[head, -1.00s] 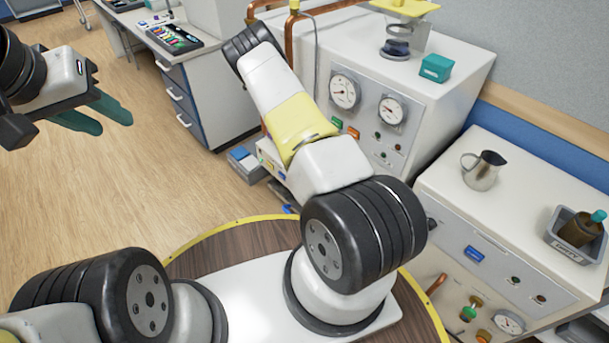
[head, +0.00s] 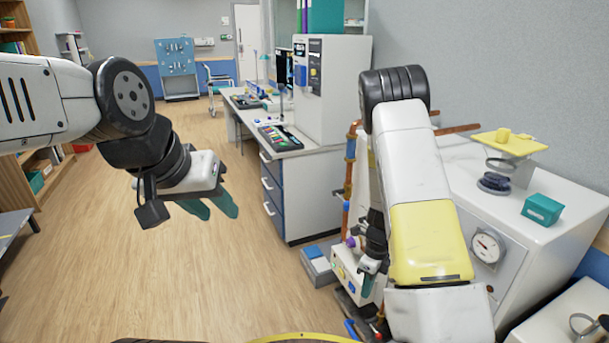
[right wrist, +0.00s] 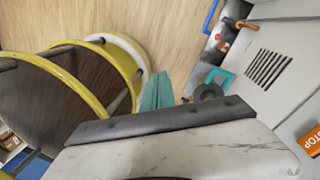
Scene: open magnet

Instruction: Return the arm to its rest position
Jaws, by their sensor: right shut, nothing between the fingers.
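My right arm reaches forward and bends down in the right half of the head view. My right gripper (head: 368,284) hangs low beside the white bench, partly behind the arm. In the right wrist view, its teal fingers (right wrist: 157,92) are together with nothing between them. My left gripper (head: 215,207) hangs in free air at the left of the head view. Its two teal fingers show side by side and hold nothing that I can see.
A white bench unit (head: 556,240) with a gauge, a teal box (head: 542,209) and a yellow-topped stand (head: 508,143) is right of my arm. A small control box (head: 350,275) is close to my right gripper. Copper pipes (head: 350,165) run behind. The wooden floor at left is open.

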